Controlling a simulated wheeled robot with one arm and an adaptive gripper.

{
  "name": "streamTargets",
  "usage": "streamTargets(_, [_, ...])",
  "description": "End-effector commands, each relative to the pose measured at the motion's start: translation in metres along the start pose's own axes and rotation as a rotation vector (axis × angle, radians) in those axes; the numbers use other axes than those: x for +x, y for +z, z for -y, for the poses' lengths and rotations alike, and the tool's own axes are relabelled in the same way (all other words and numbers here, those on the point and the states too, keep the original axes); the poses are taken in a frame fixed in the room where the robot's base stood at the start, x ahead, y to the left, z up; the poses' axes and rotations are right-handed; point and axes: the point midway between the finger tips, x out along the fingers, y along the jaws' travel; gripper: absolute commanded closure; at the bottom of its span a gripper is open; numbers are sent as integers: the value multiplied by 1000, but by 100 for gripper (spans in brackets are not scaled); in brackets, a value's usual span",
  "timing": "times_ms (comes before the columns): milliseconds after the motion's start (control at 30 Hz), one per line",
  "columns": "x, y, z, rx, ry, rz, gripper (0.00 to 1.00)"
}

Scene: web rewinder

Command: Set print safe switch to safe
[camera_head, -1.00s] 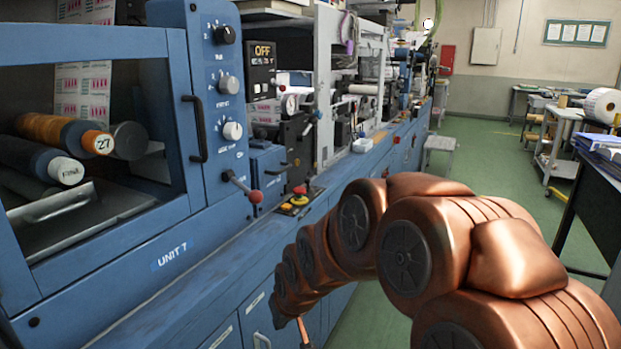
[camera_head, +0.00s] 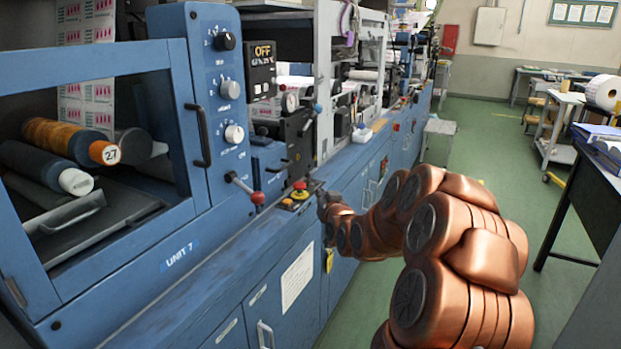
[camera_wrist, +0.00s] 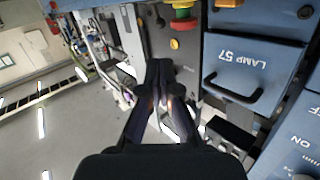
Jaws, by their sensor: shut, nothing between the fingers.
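A small control panel with a red button (camera_head: 300,186) on a yellow base sits on the machine's front ledge. In the wrist view the panel shows the red and yellow button (camera_wrist: 182,22), a small yellow button (camera_wrist: 174,44) and a small dark fitting (camera_wrist: 158,18). No label reading print or safe is legible, so I cannot tell which control is the switch. My gripper (camera_wrist: 165,64) is shut and empty, with its fingertips just short of the yellow button in the wrist view. In the head view my gripper (camera_head: 326,204) is small, just right of the panel.
The blue panel has several knobs (camera_head: 234,133). A red-ended lever (camera_head: 257,197) sticks out left of the button. The wrist view shows a blue LAMP 57 box (camera_wrist: 250,62) with a black handle. Green floor (camera_head: 470,140) is open to the right.

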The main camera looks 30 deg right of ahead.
Motion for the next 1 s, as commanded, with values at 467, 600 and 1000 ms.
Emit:
streamTargets(467, [13, 0, 0, 1, -1, 1, 100])
streamTargets(600, [30, -1, 0, 0, 0, 1, 100])
streamTargets(1000, [79, 0, 1, 0, 0, 1, 100])
